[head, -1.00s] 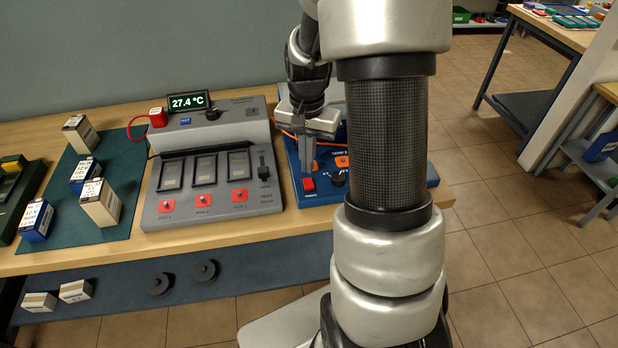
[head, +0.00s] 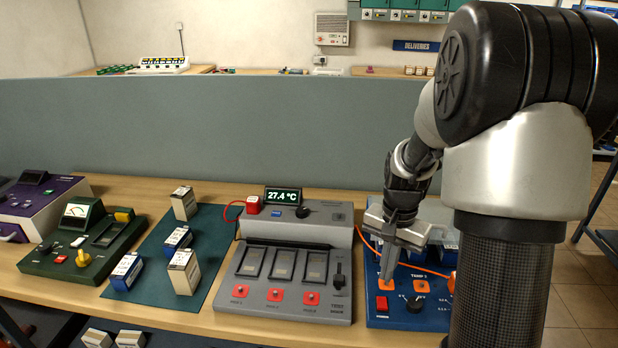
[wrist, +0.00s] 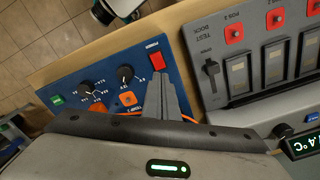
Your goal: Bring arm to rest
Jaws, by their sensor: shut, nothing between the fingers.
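My gripper (head: 388,276) points down over the blue panel (head: 372,318) at the right of the bench in the head view. Its fingers are together and hold nothing. In the wrist view the shut fingertips (wrist: 162,82) show close to the red button on the blue panel (wrist: 75,72). I cannot tell whether they touch the panel. My arm (head: 520,190) stands at the right of the head view, and it hides the panel's right side.
The grey test dock (head: 232,310) is left of the blue panel. Boxed cells (head: 185,272) stand on a green mat (head: 212,222). A green device (head: 62,268) and a purple one (head: 30,205) are further left. A grey partition (head: 230,135) rises behind the bench.

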